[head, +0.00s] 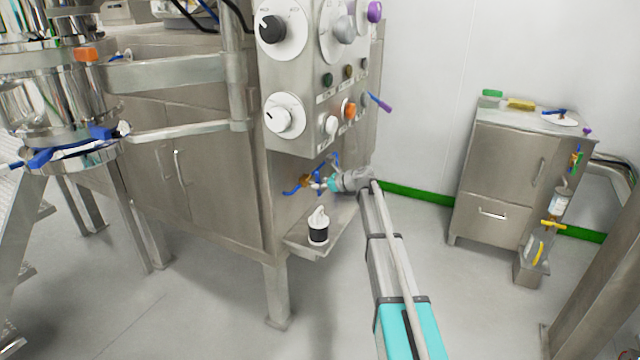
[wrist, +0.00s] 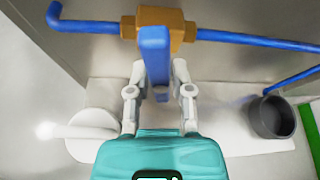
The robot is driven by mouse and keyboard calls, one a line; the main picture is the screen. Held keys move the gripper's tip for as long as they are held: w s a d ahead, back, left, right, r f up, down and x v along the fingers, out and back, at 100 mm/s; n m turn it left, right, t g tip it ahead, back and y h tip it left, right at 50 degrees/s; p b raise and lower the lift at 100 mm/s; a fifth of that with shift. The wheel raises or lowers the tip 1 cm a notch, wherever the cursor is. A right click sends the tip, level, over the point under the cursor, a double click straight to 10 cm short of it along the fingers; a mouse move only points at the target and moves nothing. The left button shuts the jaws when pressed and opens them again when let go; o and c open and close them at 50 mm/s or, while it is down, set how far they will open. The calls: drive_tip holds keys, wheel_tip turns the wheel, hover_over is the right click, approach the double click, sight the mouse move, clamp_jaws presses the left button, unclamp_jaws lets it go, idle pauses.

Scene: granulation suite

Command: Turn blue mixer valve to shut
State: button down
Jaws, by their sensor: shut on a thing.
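The blue mixer valve has a brass body (wrist: 172,22) on a blue pipe (wrist: 245,38) in the wrist view. Its blue lever handle (wrist: 154,52) points from the brass body toward my gripper, crosswise to the pipe in that picture. My gripper (wrist: 158,75) has one finger on each side of the handle and is shut on it. In the head view the brass body (head: 304,181) shows small under the control panel, with my gripper (head: 326,183) at its right. The fingertip contact is too small to make out there.
A steel shelf (head: 296,240) below the valve holds a white and black container (head: 318,228). A dark cup (wrist: 272,118) stands right of my gripper in the wrist view. The control panel (head: 308,130) overhangs the valve. A steel cabinet (head: 512,160) stands at right; floor between is clear.

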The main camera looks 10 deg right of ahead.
drive_tip(key=shift+s+a+f+m+g+y, duration=0.1)
drive_tip(key=shift+m+g+y, duration=0.2)
drive_tip(key=shift+m+g, duration=0.35)
drive_tip(key=c, duration=0.5)
unclamp_jaws()
drive_tip(key=shift+c, duration=0.2)
